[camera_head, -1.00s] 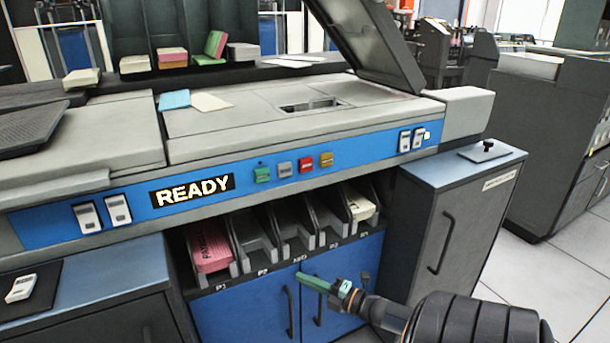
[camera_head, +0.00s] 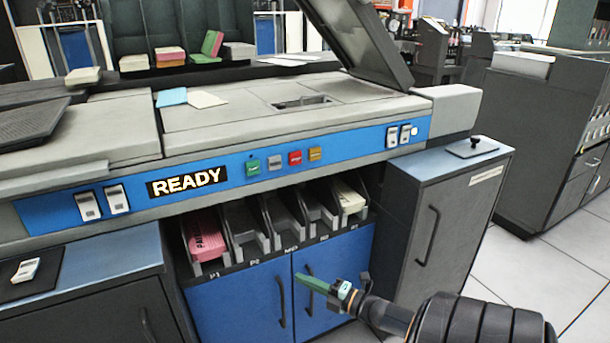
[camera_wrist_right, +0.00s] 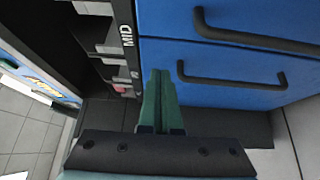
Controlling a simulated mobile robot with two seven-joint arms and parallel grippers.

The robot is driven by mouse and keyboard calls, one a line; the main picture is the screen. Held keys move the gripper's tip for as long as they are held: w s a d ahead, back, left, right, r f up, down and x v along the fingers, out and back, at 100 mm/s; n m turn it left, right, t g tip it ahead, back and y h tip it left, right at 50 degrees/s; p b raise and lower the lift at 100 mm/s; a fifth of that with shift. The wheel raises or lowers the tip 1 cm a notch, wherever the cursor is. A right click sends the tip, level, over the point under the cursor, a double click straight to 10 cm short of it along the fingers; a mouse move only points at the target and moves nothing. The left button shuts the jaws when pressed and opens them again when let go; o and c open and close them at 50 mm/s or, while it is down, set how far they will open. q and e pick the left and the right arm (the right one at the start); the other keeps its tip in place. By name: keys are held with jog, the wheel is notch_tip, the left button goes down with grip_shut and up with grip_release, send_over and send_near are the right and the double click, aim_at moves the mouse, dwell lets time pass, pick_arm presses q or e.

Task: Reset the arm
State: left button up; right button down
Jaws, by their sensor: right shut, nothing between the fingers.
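My right gripper (camera_head: 312,285) reaches in from the lower right in the head view, in front of the blue cabinet doors (camera_head: 236,308) of the card machine. Its green fingers are shut with nothing between them. In the right wrist view the fingers (camera_wrist_right: 160,100) lie together, with the door handles and the slot row beyond them. They appear apart from the doors, though the exact gap is hard to judge. My left gripper is in neither view.
Above the doors is a row of card slots; a pink card stack (camera_head: 206,238) sits in the leftmost and a cream stack (camera_head: 348,198) in the rightmost. The lid (camera_head: 352,38) stands raised. A grey cabinet (camera_head: 440,220) stands to the right. Open floor lies beyond it.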

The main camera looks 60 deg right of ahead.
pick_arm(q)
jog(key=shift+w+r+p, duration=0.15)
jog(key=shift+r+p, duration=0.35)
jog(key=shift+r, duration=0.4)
pick_arm(e)
jog(key=s+d, duration=0.3)
jog(key=s, duration=0.6)
jog(key=shift+f, duration=0.15)
